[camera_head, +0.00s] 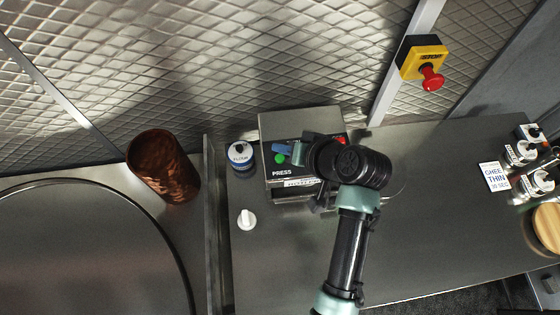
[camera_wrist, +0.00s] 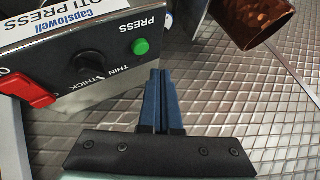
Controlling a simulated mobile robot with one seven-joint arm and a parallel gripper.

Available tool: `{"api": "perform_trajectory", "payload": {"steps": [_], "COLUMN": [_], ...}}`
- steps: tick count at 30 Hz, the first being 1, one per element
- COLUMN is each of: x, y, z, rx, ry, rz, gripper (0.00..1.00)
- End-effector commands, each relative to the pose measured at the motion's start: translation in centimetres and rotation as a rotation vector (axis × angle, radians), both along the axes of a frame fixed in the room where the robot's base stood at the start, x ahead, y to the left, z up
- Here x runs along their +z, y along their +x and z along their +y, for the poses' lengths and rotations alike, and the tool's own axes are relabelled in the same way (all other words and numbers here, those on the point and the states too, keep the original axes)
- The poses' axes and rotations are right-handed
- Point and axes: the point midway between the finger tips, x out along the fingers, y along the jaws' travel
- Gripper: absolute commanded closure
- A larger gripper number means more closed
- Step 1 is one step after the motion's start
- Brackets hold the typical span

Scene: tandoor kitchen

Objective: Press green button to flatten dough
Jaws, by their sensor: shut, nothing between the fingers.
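The roti press (camera_head: 300,119) is a grey metal box on the counter, marked PRESS on its front. In the wrist view the green button (camera_wrist: 141,47) sits on the press panel (camera_wrist: 105,65), to the upper left of my fingertips (camera_wrist: 158,72). My gripper's blue fingers are closed together and empty. A gap seems to show between fingertips and button; I cannot tell its depth. My arm hides part of the press in the head view. No dough is visible.
A red switch (camera_wrist: 28,90) and a black knob (camera_wrist: 96,64) share the panel. A flour jar (camera_head: 241,157) stands left of the press, a copper vessel (camera_head: 163,167) beyond it. A yellow stop box (camera_head: 422,60) is on the wall. The counter right of my arm is mostly clear.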

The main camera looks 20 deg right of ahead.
Motion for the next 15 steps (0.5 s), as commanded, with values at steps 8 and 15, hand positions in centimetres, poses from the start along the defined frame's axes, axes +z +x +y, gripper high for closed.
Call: {"api": "perform_trajectory", "payload": {"steps": [8, 15], "x": [-1.87, -1.79], "y": [0.0, 0.0], "z": [0.02, 0.02], "rx": [0.001, 0.001], "ry": [0.001, 0.0], "rz": [0.0, 0.001], "gripper": [1.0, 1.0]}}
